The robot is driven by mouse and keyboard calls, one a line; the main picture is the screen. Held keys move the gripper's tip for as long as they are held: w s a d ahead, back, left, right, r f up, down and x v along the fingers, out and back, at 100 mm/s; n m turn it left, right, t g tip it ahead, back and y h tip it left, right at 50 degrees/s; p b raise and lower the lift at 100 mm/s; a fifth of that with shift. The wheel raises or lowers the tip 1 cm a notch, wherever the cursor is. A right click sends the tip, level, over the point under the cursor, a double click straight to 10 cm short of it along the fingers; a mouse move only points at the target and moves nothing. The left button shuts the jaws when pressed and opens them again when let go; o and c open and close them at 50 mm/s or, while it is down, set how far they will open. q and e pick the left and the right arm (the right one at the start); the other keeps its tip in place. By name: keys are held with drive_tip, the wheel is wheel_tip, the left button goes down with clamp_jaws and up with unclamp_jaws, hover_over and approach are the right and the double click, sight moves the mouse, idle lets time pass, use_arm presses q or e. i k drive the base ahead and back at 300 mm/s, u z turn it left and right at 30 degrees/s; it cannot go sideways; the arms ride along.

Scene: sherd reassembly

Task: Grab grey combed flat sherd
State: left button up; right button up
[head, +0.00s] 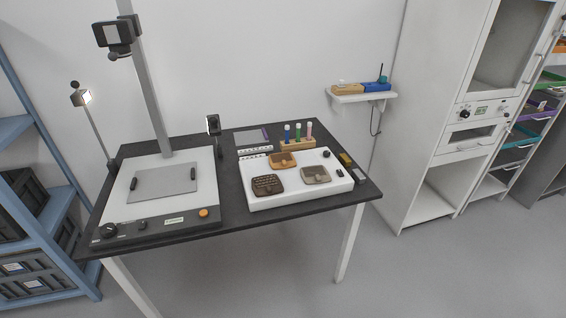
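A grey, flat sherd (315,176) lies on the right part of a white board (290,197) on the dark table. Any combing on its face is too small to make out. A dark brown sherd (268,186) with a pitted surface lies to its left. An orange-brown sherd (282,161) lies behind, between the two. The sherds are apart from each other. Neither of my grippers shows in the head view.
A copy stand with a grey plate (162,186) and tall column fills the table's left half. A rack (297,144) with several coloured tubes stands behind the board. Small dark items lie on the board's right side. A blue shelf (20,128) stands left, a white cabinet (440,120) right.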

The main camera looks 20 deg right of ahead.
sight(311, 175)
drive_tip(key=z, duration=2.6)
drive_tip(key=i, duration=2.7)
drive_tip(key=u, duration=2.55)
